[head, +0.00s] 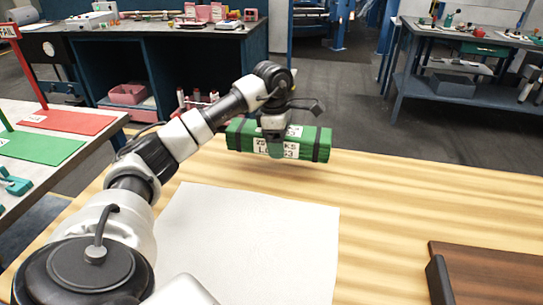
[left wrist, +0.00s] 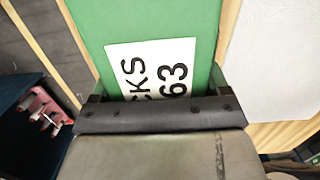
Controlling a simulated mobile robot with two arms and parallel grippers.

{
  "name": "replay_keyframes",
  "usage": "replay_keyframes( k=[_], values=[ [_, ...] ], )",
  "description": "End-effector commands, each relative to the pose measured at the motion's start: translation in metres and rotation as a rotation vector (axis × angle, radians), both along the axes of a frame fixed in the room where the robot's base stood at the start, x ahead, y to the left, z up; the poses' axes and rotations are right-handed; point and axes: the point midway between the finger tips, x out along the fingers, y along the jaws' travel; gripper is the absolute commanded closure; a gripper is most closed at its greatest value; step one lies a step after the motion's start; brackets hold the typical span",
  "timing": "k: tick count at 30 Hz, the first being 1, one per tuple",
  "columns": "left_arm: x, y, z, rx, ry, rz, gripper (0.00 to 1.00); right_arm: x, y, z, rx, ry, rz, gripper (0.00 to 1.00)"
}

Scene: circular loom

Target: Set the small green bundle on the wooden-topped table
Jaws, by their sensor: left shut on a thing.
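The small green bundle (head: 318,146) is a long block with dark straps and a white printed label. My left gripper (head: 275,145) is shut on the middle of it, from above. In the left wrist view the bundle (left wrist: 150,22) lies between the jaws (left wrist: 160,115), its label partly hidden by them. The wooden-topped table (head: 420,205) spreads below, and the bundle shows at its far edge. I cannot tell whether the bundle touches the top or hangs just above it. My right gripper is not in view.
A white sheet (head: 250,235) lies on the table's near middle. A dark brown board or tray (head: 490,270) is at the right front. A side table with red (head: 65,121) and green (head: 40,147) mats stands at left. The wood right of the bundle is clear.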

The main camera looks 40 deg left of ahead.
Motion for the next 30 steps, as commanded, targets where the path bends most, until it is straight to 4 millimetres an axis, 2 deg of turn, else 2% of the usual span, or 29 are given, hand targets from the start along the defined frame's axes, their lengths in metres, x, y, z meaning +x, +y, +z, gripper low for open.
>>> replay_keyframes(
  k=[3, 9, 13, 20, 30],
  values=[
    [0.001, 0.023, -0.012, -0.001, 0.0, 0.004, 0.64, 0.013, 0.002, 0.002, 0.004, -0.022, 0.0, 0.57],
    [0.002, 0.04, -0.023, -0.001, -0.003, 0.0, 0.64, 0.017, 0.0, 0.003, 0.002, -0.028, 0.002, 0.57],
    [0.002, 0.041, -0.031, -0.001, -0.001, -0.001, 0.64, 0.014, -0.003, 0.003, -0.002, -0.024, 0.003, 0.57],
    [0.002, 0.041, -0.061, 0.0, -0.002, 0.0, 0.64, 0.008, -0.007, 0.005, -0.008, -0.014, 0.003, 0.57],
    [0.002, 0.041, -0.066, 0.001, -0.003, 0.0, 0.64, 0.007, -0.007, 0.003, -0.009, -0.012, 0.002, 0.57]
  ],
)
